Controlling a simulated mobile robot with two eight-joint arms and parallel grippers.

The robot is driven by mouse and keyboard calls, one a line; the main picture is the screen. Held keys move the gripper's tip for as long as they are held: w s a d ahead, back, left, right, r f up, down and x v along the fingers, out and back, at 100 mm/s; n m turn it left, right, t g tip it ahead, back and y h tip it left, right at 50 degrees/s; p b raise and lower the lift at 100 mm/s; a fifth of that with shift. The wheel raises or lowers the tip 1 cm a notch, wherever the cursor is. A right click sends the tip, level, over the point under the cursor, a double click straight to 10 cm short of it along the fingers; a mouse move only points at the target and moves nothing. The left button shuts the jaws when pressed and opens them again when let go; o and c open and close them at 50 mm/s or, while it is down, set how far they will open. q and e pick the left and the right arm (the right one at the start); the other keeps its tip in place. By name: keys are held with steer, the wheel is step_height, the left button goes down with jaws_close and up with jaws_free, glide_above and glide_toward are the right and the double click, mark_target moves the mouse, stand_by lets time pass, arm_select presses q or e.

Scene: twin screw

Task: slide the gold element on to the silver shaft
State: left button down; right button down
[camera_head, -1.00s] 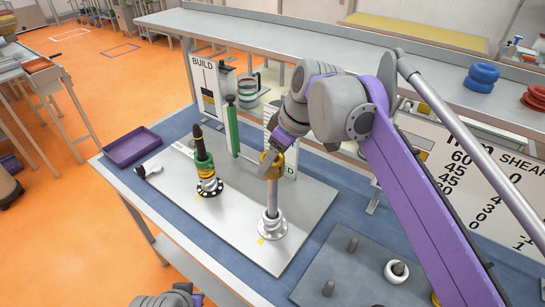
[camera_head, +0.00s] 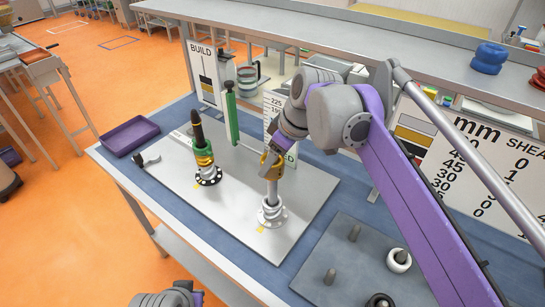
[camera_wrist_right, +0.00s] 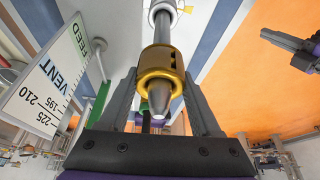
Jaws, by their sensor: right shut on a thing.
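The gold element (camera_head: 273,170) is around the upper part of the silver shaft (camera_head: 271,194), which stands upright on a round flanged base on the metal plate. My right gripper (camera_head: 268,158) is shut on the gold element. In the right wrist view, the gold element (camera_wrist_right: 161,67) sits between the two fingers of the right gripper (camera_wrist_right: 165,100), and the shaft's pointed silver tip (camera_wrist_right: 160,97) sticks out through it. Part of my left arm shows at the bottom edge of the head view. A dark part at the right of the wrist view may be my left gripper (camera_wrist_right: 290,42); its jaws are unclear.
A second shaft (camera_head: 197,130) with green and gold elements stands to the left on the metal plate (camera_head: 232,218). A green-handled tool (camera_head: 231,115) stands behind. A purple tray (camera_head: 130,136) is at far left. A grey peg board (camera_head: 345,285) with rings is at front right.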

mark_target(273, 174)
steer(key=shift+f+b, duration=1.1)
steer(key=shift+f, duration=1.3)
jaws_free()
steer(key=shift+r, duration=0.1)
steer(key=p+v, duration=0.1)
steer(key=v, duration=1)
steer(key=shift+a, duration=0.1)
